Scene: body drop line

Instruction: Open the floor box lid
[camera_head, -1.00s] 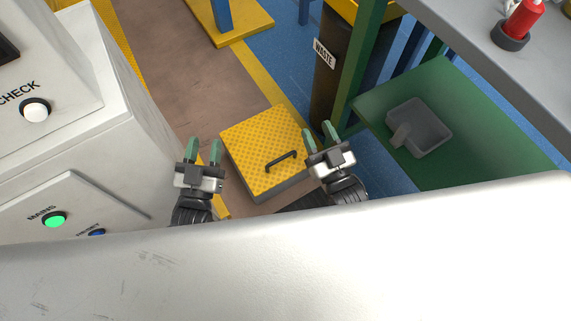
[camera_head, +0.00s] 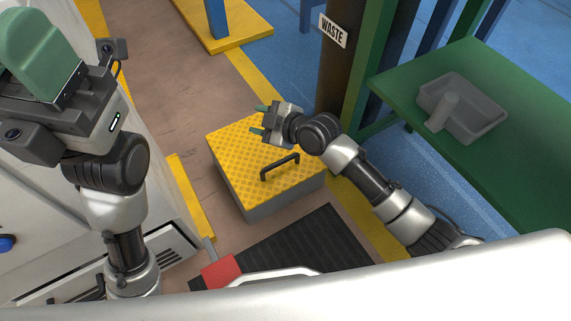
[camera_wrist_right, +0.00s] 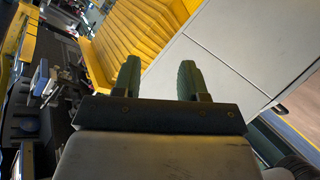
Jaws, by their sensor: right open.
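The floor box (camera_head: 262,207) has grey sides and a yellow studded lid (camera_head: 238,160) lying flat and closed. A black bar handle (camera_head: 280,166) stands on the lid. In the head view my right gripper (camera_head: 258,120) is over the far part of the lid, pointing left, beyond the handle and apart from it. Its green fingers are spread with nothing between them; the right wrist view also shows them apart (camera_wrist_right: 160,72). My left gripper (camera_head: 42,55) is raised at the upper left, away from the box. It shows side-on, so its finger gap is hidden.
A dark ribbed mat (camera_head: 300,245) lies in front of the box, near a red block (camera_head: 220,271). A dark column with a WASTE sign (camera_head: 333,31) stands behind. A green shelf (camera_head: 500,170) at right holds a grey tray (camera_head: 485,125). Brown floor at left is free.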

